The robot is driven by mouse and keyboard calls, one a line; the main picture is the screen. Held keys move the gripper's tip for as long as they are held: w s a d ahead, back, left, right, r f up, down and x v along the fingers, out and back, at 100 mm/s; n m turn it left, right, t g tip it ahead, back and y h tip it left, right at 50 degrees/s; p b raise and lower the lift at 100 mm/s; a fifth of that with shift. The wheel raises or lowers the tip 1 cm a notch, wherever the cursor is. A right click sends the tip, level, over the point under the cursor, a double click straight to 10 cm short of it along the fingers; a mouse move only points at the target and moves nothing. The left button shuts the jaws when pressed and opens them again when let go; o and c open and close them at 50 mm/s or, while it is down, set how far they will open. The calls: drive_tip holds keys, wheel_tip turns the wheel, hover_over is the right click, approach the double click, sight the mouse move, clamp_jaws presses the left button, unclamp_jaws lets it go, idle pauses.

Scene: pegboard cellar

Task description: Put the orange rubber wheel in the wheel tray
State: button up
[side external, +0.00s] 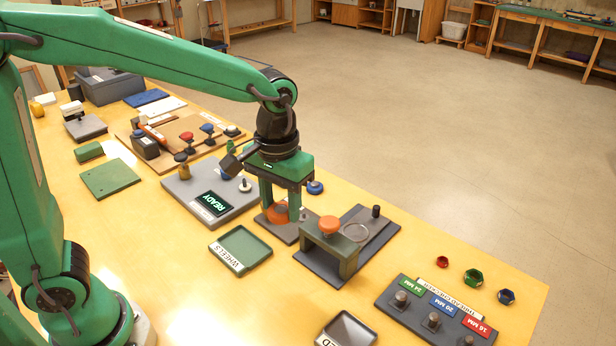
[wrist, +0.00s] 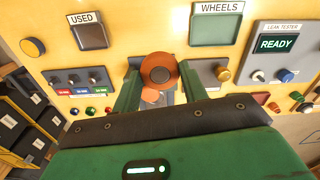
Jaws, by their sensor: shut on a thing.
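The orange rubber wheel (side external: 278,213) is between the two green fingers of my gripper (side external: 281,210), which is shut on it. In the wrist view the wheel (wrist: 158,72) shows as an orange ring with a dark hub, between the fingertips. In the side view it appears over a dark plate; I cannot tell its exact height. The green wheel tray (side external: 240,247), labelled WHEELS, lies to the left and nearer the camera. It looks empty, and it also shows at the top of the wrist view (wrist: 215,27).
A green bridge-shaped stand (side external: 330,246) with an orange round top (side external: 329,224) stands close right of my gripper. The leak tester (side external: 210,190), showing READY, is to the left. A USED tray (side external: 347,330) is at the front. Yellow bench is clear around the wheel tray.

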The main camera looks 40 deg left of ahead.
drive_tip(key=s+a+f, duration=0.3)
drive_tip(key=s+f, duration=0.2)
drive_tip(key=f, duration=0.2)
drive_tip(key=shift+s+a, duration=0.2)
drive_tip(key=shift+s, duration=0.05)
idle(0.4)
drive_tip(key=shift+a+f, duration=0.1)
hover_over(245, 248)
wheel_tip(245, 248, down, 7)
drive_tip(key=shift+a+r, duration=0.1)
drive_tip(key=shift+f, duration=2.05)
drive_tip(key=shift+f, duration=0.15)
